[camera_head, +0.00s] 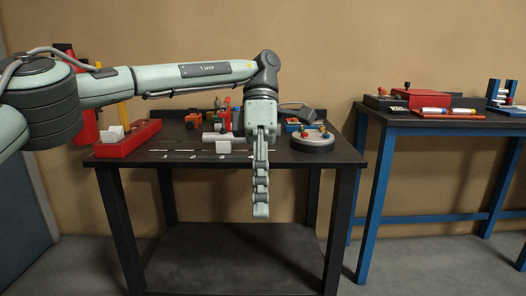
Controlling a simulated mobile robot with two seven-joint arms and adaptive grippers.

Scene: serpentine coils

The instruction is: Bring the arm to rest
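My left arm (205,73) comes in from the left and reaches across in front of the black table. Its wrist bends down near the picture's middle. No object shows at the fingertips. My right gripper is not in view.
The black table (205,158) bears a red tray (128,140) with white pieces at left, a white cylinder (217,137), and a round dark device (313,143) at right. A blue-framed table (440,125) stands further right. Floor in front is clear.

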